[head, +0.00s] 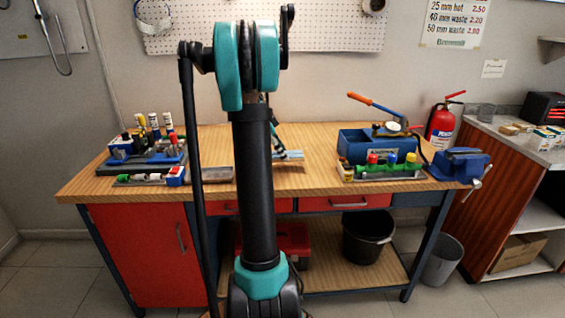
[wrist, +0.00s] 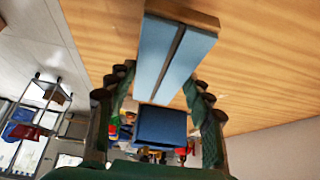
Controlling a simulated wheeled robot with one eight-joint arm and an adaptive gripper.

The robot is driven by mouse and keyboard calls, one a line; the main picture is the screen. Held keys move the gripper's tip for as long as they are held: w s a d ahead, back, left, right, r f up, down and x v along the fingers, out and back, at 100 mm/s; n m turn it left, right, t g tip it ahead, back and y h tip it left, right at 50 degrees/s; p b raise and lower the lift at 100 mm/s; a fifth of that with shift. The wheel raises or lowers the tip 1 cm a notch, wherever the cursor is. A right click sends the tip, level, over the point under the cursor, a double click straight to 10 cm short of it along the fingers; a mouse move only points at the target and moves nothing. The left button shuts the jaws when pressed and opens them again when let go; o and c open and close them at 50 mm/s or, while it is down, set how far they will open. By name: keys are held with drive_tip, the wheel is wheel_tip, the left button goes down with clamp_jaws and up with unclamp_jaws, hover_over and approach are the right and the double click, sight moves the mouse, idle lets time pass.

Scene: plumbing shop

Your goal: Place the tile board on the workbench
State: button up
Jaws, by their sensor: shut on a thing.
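What looks like the tile board (wrist: 187,58) is light blue with a dark lengthwise groove and a wooden end, seen between my fingers in the wrist view. My gripper (wrist: 163,85) is shut on it, one dark green finger on either side. In the head view a light blue part of the board (head: 291,155) shows just right of my arm, over the middle of the workbench (head: 315,180). My arm hides the rest of it and most of my gripper (head: 275,140). I cannot tell whether the board touches the wooden top.
Blue trays of fittings (head: 140,160) stand on the bench's left. A blue pump box (head: 365,147), a row of coloured fittings (head: 385,172) and a vise (head: 460,165) stand on its right. Bare wood shows right of the board. A grey plate (head: 212,174) lies near the front edge.

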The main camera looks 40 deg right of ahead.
drive_tip(key=shift+f, duration=2.1)
drive_tip(key=shift+f, duration=0.1)
drive_tip(key=o, duration=1.3)
